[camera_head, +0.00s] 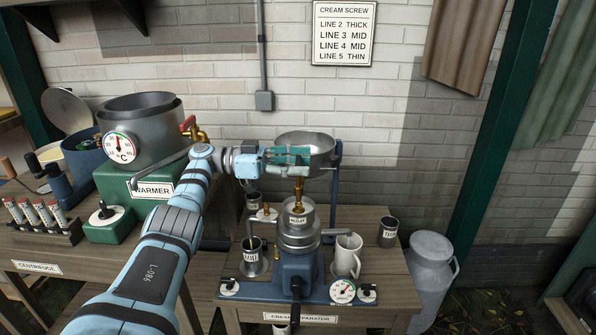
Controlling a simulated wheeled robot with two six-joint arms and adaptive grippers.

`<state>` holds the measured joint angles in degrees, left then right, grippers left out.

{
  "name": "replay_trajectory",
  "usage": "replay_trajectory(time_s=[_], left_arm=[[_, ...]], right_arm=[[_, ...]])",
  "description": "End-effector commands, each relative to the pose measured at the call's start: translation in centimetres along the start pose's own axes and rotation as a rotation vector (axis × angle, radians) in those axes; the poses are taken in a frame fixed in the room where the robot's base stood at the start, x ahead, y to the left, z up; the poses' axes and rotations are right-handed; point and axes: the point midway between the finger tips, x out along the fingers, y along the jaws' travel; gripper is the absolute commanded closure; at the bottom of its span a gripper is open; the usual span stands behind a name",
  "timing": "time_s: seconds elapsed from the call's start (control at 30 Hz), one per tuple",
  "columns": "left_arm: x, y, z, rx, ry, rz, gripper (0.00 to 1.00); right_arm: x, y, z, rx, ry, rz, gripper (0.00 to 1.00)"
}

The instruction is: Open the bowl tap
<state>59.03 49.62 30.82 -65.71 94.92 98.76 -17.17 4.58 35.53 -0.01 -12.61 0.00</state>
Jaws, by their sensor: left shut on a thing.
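A grey metal bowl (316,142) sits on a blue stand above the cream separator (299,240). The brass bowl tap (299,187) comes down below the bowl, over the separator's top. Its upper part is hidden behind my left gripper (296,156). My left arm reaches in from the lower left, and the gripper lies level across the front of the bowl. Its teal fingers are shut at the tap's upper end. The tap's handle is hidden between them, so its angle cannot be told. My right gripper is out of view.
A warmer (141,191) with a pot, dial and red-handled tap stands at the left, close to my arm. A white mug (346,255) and a MID cup (254,257) stand beside the separator. A milk churn (431,275) stands at the right.

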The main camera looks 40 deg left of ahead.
Motion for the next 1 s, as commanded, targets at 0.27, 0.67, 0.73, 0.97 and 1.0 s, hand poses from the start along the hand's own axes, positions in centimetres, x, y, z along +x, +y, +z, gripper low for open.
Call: replay_trajectory(time_s=[0.27,0.67,0.73,0.97,1.0], left_arm=[[0.0,0.1,0.2,-0.005,-0.007,0.004,0.75],[0.1,0.0,0.1,-0.002,-0.004,0.003,0.26],[0.1,0.0,-0.2,-0.002,-0.003,0.003,0.26],[0.0,0.1,-4.8,0.004,-0.001,0.003,0.26],[0.0,0.1,-5.9,0.004,-0.001,0.003,0.26]], right_arm=[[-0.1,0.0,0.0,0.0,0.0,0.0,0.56],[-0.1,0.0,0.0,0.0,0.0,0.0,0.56],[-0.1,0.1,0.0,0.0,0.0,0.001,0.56],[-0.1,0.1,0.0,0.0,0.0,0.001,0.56],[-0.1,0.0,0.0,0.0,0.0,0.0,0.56]])
